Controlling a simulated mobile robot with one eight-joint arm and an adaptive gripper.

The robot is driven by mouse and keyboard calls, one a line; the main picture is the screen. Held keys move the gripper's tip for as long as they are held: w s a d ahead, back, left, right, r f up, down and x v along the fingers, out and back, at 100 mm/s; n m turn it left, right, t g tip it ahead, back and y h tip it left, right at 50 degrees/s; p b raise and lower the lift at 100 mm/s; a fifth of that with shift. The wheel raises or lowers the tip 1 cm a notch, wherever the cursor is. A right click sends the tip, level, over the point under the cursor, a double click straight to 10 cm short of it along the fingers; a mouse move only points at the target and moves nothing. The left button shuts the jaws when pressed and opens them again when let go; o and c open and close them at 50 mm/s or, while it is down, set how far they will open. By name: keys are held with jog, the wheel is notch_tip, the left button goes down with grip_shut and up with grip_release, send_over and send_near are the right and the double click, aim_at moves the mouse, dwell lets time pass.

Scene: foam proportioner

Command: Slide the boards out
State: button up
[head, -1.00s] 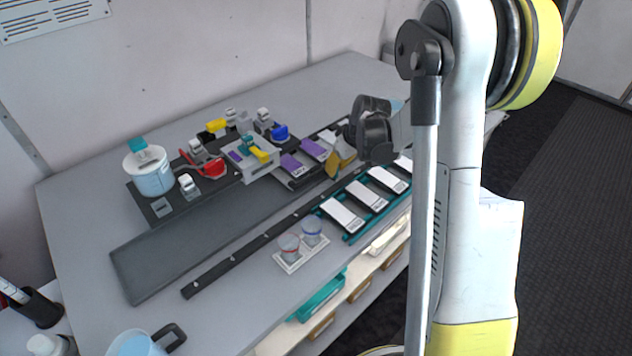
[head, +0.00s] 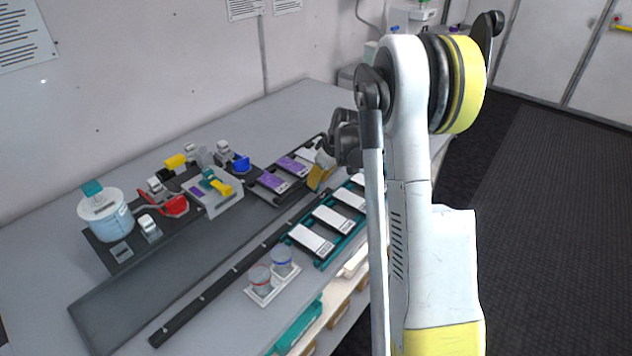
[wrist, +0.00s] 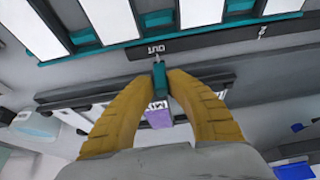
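Boards with purple faces (head: 270,182) lie in a dark rack on the bench, in the head view; one purple face (wrist: 158,114) shows between my fingers in the wrist view. My gripper (head: 318,182) is at the right end of that row, low over the bench. In the wrist view my yellow fingers (wrist: 164,72) close from both sides on a small upright teal tab (wrist: 160,78). The tab stands beside a black rail marked OUT (wrist: 155,48). White boards (head: 310,238) lie in a teal rack in front of the rail. My wrist hides part of the purple row.
A fixture with a yellow lever (head: 216,184), a red part (head: 175,205) and a white-lidded pot (head: 104,218) stand on the left. Two cups (head: 282,262) stand on a white tray near the front edge. The dark strip (head: 130,285) at left front is bare.

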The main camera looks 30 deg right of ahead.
jog(key=o, duration=0.3)
jog(key=shift+w+d+f, duration=0.1)
jog(key=shift+d, duration=0.2)
jog(key=shift+a, duration=0.1)
jog(key=v, duration=1.2)
